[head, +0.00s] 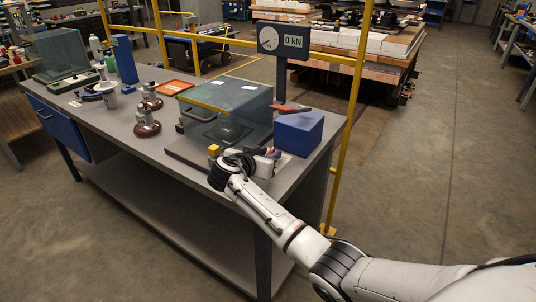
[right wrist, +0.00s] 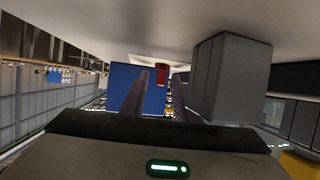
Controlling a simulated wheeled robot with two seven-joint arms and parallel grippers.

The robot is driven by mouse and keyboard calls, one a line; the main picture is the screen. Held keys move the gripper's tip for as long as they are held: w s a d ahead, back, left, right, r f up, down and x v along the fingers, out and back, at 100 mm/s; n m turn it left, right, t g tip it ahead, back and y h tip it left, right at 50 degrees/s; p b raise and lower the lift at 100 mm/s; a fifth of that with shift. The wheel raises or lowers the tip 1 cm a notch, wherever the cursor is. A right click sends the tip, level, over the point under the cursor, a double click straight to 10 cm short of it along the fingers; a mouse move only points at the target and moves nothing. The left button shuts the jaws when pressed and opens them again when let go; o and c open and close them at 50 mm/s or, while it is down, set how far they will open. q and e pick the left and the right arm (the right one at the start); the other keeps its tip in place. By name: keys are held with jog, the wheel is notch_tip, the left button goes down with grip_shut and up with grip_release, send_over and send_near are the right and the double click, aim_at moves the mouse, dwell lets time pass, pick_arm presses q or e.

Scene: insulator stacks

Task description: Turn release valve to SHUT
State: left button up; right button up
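A blue box (head: 299,133) stands at the right end of the grey workbench. A small red part (head: 272,153), possibly the release valve's handle, shows low at its near left side. My right gripper (head: 262,157) is beside it, low over the bench's front edge. In the right wrist view, the two dark fingers (right wrist: 162,88) stand apart. The red part (right wrist: 162,74) shows between their tips, with the blue box (right wrist: 126,84) behind. I cannot tell whether the fingers touch it. The valve's setting and any SHUT marking are not legible. My left gripper is out of view.
A clear-walled test chamber (head: 226,108) stands just left of the blue box, with a small yellow block (head: 214,150) at its front corner. A gauge display (head: 283,41) reads 0 kN. Brown insulators (head: 147,129) stand farther left. A yellow rail (head: 346,140) rises behind.

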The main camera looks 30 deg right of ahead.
jog(key=shift+c, duration=1)
grip_shut()
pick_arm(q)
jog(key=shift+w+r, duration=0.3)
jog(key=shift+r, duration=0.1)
